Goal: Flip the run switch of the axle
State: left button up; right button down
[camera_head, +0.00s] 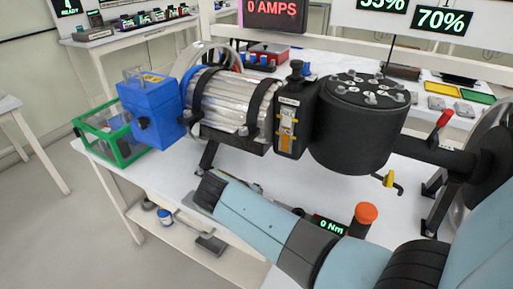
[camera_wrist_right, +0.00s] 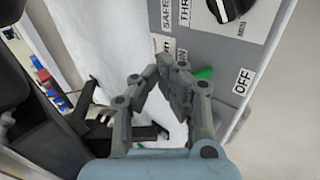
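In the right wrist view, a grey control panel (camera_wrist_right: 222,48) fills the upper right. A small green lever (camera_wrist_right: 204,73) sticks out on it, between the ON label (camera_wrist_right: 183,57) and the OFF label (camera_wrist_right: 243,81). My right gripper (camera_wrist_right: 174,84) is in front of the panel, fingertips together and nothing visible between them. The tips are just left of the lever and hide part of it; I cannot tell if they touch it. The axle rig (camera_head: 240,100) stands on the bench in the head view. My right gripper is hidden there. My left gripper is in neither view.
A black knob (camera_wrist_right: 229,8) sits above the lever on the panel. In the head view, a black drum (camera_head: 358,130), a blue box (camera_head: 150,110), a green-framed case (camera_head: 100,135) and an orange-topped post (camera_head: 365,214) stand on the white bench (camera_head: 165,178).

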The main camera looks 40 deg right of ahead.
jog(key=shift+g+y, duration=0.3)
jog(key=shift+y, duration=0.1)
jog(key=s+a+f, duration=0.1)
jog(key=a+f, duration=0.1)
jog(key=a, duration=0.1)
jog(key=shift+s+a+f, duration=0.1)
jog(key=shift+s+f, duration=0.2)
jog(key=shift+s, duration=0.1)
jog(key=shift+w+a, duration=0.15)
jog(key=shift+a, duration=0.1)
jog(key=shift+w+d+r+p, duration=0.1)
jog(key=shift+w+r+p, duration=0.05)
jog(key=shift+r+p, duration=0.65)
jog(key=shift+w+r+p, duration=0.1)
jog(key=shift+r+p, duration=0.45)
jog(key=shift+p, duration=0.2)
jog(key=shift+r, duration=0.3)
jog(key=shift+d+r+p, duration=0.25)
jog(key=shift+r+p, duration=0.3)
jog(key=shift+p, duration=0.25)
jog(key=shift+w+d+r+p, duration=0.1)
jog(key=shift+d+r+p, duration=0.05)
jog(key=shift+r+p, duration=0.7)
jog(key=shift+d+r+p, duration=0.1)
jog(key=shift+r+p, duration=0.7)
jog(key=shift+f, duration=0.1)
